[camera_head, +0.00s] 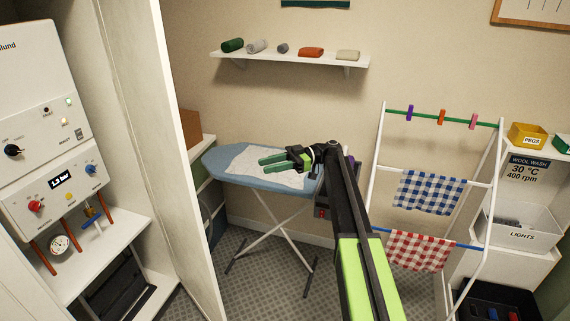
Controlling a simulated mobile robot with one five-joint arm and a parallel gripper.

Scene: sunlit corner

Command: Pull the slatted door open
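A tall white panel (165,120), which looks like the door, stands at the left beside the boiler cupboard. It is seen at a steep angle, and I cannot make out slats on it. The cupboard front is uncovered in this view, with the white boiler (45,130) showing inside. My gripper (268,161) is to the right of the panel, apart from it, with its green fingers pointing left. The fingers look parted and nothing shows between them. Behind them in the picture is the ironing board.
The blue ironing board (226,165) stands right of the panel on crossed legs. A drying rack (375,150) with checked cloths and a shelf unit with a lights bin (522,236) fill the right. A wall shelf (290,58) holds rolled cloths. Some grey floor (262,275) is clear.

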